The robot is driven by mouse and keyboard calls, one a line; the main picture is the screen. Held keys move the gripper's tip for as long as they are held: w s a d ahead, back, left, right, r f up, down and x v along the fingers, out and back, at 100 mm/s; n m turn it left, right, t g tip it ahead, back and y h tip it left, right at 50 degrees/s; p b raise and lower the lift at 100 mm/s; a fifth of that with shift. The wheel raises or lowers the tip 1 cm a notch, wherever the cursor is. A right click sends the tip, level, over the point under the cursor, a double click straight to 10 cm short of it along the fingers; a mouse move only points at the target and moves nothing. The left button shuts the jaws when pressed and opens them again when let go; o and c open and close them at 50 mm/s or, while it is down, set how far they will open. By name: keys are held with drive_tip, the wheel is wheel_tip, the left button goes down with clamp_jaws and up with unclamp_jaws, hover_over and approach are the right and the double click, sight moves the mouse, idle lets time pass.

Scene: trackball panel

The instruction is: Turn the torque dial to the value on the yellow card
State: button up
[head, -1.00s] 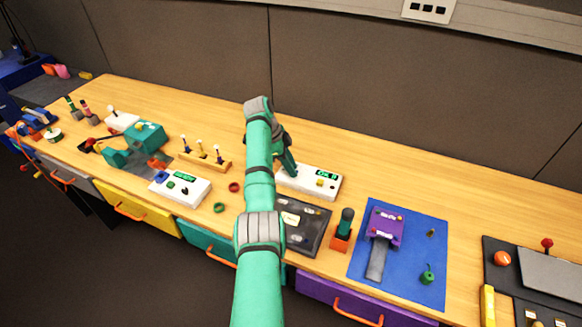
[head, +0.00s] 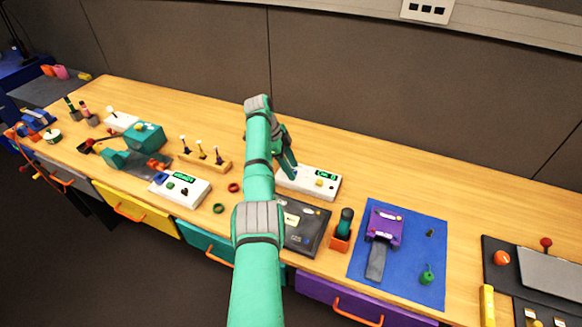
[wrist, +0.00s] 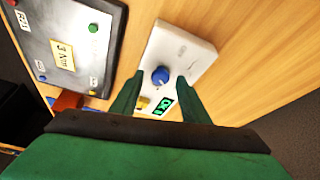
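The torque dial is a blue knob (wrist: 160,76) with a white mark, on a white box (wrist: 186,47). My gripper (wrist: 158,80) is open, with one green finger on each side of the knob and a gap at both sides. I cannot tell how far down the fingers reach. A green display (wrist: 162,103) on the box is partly legible at best. The yellow card (wrist: 63,54) lies on a dark board and seems to read "3 Nm".
The dark board (head: 313,231) with several coloured buttons lies in front of the white box. An orange holder with a dark-handled tool (head: 345,222) and a blue mat (head: 410,277) are to the right. The wood behind the box is clear.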

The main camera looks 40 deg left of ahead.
drive_tip(key=v, duration=1)
drive_tip(key=shift+a+r, duration=0.25)
drive_tip(key=shift+r, duration=0.05)
drive_tip(key=shift+d, duration=0.15)
